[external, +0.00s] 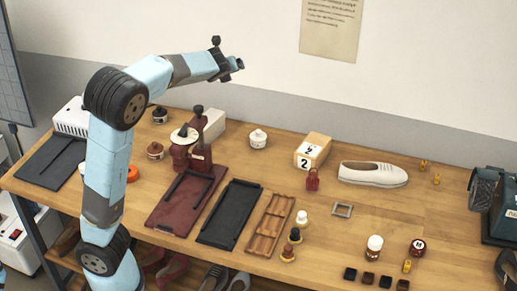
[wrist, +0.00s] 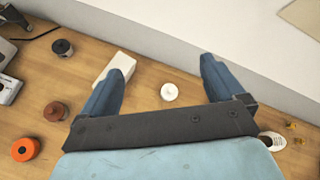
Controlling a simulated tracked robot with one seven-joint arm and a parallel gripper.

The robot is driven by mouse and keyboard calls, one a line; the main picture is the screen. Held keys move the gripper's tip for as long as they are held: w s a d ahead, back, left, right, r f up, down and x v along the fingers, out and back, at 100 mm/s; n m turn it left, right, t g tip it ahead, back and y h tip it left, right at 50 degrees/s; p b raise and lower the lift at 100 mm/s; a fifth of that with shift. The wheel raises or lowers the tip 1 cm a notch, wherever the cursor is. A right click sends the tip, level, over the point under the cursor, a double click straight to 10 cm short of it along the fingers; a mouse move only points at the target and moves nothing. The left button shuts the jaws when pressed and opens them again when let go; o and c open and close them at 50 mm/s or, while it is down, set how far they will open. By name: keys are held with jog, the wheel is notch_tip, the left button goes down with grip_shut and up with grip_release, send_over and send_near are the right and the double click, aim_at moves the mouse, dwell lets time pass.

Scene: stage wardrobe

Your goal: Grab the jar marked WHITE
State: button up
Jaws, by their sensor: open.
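A small white jar (external: 258,139) with a pale lid stands upright toward the back of the bench, right of the white box. Its label is too small to read. In the wrist view it shows from above as a white round jar (wrist: 169,91) between my fingers' lines of sight, well below them. My gripper (external: 238,64) is open and empty, high above the bench; its two blue fingers (wrist: 165,85) are spread wide in the wrist view. A black-lidded jar (external: 160,115) and a brown-lidded jar (external: 155,150) stand to the left.
A white box (external: 213,124) and a dark red press (external: 192,150) stand left of the white jar. A number block (external: 312,151) and a white shoe (external: 373,174) lie to its right. The wall is close behind. Trays (external: 229,213) and small bottles (external: 302,219) occupy the front.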

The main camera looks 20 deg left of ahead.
jog(key=d+r+m+t+h, duration=0.1)
jog(key=d+r+m+t, duration=0.1)
jog(key=d+r+m, duration=0.55)
jog(key=n, duration=0.2)
send_near(257, 141)
jog(key=shift+w+a, duration=0.1)
jog(key=shift+w, duration=0.45)
jog(key=shift+w+f, duration=0.1)
jog(key=shift+f, duration=0.2)
jog(key=x, duration=0.8)
jog(key=shift+w, duration=0.2)
jog(key=shift+r+x, duration=0.15)
jog(key=shift+x, duration=1.15)
jog(key=shift+r+x, duration=0.15)
jog(key=shift+x, duration=1.15)
jog(key=shift+w+a, duration=0.1)
jog(key=shift+w, duration=0.05)
jog(key=c, duration=1.3)
